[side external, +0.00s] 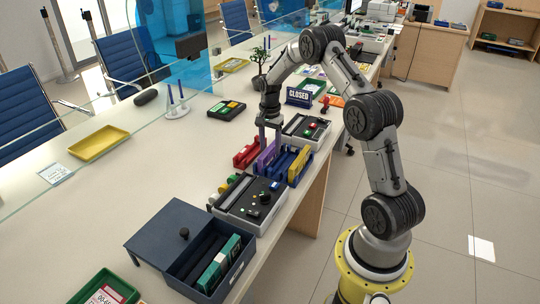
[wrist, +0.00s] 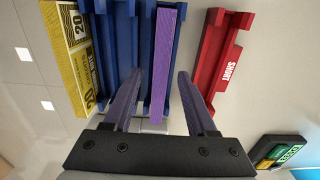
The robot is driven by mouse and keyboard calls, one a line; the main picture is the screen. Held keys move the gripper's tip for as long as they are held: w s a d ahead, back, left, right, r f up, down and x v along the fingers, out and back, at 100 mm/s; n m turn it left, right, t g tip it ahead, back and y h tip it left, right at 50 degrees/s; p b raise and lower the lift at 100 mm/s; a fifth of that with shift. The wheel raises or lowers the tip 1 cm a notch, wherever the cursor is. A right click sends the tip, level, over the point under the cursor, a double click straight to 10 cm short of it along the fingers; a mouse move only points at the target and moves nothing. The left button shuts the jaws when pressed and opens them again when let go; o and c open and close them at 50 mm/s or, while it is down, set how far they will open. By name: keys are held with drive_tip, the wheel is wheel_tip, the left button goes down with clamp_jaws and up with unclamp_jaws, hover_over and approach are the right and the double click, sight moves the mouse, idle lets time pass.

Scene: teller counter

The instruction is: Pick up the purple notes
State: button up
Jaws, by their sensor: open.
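The purple notes (wrist: 166,62) form a narrow upright bundle in the wrist view, standing at a blue holder (wrist: 122,45) with slots. In the side view the purple notes (side external: 267,158) show between the red and blue holders. My gripper (wrist: 160,78) is open and empty, with one finger on each side of the purple notes. A gap shows between the notes and each finger. In the side view my gripper (side external: 269,128) points down just above the notes. How deep the fingers reach beside the bundle is hard to tell.
A red holder (wrist: 221,55) marked SHORT stands right of the notes. Yellow notes (wrist: 68,50) marked 20 are at the left. A dark machine (side external: 247,203), a grey device (side external: 306,130) and an open cash box (side external: 160,238) are nearby.

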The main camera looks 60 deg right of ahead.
drive_tip(key=shift+f, duration=0.95)
clamp_jaws()
